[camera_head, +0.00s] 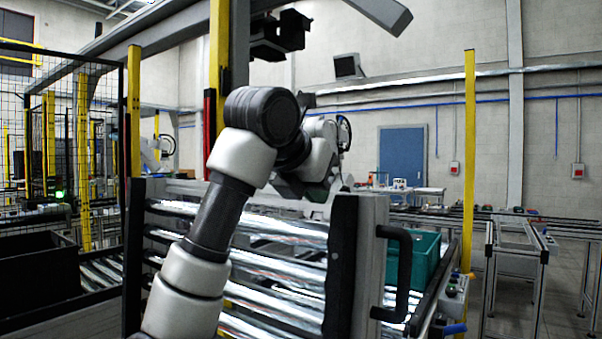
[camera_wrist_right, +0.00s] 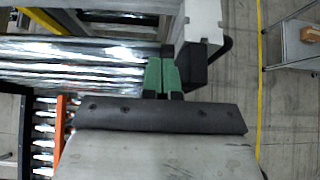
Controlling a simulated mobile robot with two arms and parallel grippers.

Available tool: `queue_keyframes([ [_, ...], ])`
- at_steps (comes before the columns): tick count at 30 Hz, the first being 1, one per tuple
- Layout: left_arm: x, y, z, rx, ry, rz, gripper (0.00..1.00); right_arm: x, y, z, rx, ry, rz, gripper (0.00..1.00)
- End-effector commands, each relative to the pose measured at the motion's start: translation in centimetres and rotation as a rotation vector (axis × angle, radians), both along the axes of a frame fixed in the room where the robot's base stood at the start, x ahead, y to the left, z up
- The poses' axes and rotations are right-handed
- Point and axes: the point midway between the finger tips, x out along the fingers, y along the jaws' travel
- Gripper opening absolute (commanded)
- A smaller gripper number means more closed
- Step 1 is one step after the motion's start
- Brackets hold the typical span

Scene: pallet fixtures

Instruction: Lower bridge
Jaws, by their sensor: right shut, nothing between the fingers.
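The bridge (camera_head: 345,265) is a roller conveyor section standing raised, with shiny rollers (camera_head: 275,262) stacked between side frames. Its near right end has a thick dark and grey post with a black bar handle (camera_head: 401,275). My right gripper (camera_head: 318,192) is above the bridge's upper edge, just left of the end post, with its fingers partly hidden. In the wrist view its green fingers (camera_wrist_right: 161,76) are together and empty, close beside the grey end post (camera_wrist_right: 203,28) and the dark handle (camera_wrist_right: 226,46). I cannot tell whether they touch the bridge. My left gripper is not in view.
A teal crate (camera_head: 424,258) sits behind the handle, near a control box with buttons (camera_head: 452,287). A black bin (camera_head: 38,272) stands at the left by a mesh fence (camera_head: 60,130). Yellow posts (camera_head: 469,150) rise nearby. Open floor (camera_head: 565,290) lies at the right.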

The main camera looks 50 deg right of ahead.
Motion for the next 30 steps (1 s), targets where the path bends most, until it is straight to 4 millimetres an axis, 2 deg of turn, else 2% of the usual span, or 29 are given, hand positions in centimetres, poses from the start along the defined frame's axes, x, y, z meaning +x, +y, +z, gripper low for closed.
queue_keyframes([
  [4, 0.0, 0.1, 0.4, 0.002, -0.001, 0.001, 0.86, 0.1, -1.0, -0.1, 0.0, 0.001, -0.001, 0.0],
  [16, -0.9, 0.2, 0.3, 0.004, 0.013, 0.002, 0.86, 0.1, -1.3, -0.2, 0.001, 0.0, 0.0, 0.0],
  [20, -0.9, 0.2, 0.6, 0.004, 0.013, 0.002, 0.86, 0.2, -1.9, -0.2, 0.002, 0.0, 0.0, 0.0],
  [23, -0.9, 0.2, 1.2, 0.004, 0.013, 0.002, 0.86, 0.2, -3.3, -0.1, 0.002, 0.001, -0.002, 0.0],
  [26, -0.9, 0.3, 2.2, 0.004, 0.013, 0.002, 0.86, 0.4, -5.5, -0.1, 0.004, 0.002, -0.002, 0.0],
  [30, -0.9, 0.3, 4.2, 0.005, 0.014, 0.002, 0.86, 0.6, -10.0, -0.3, 0.04, 0.002, -0.001, 0.0],
])
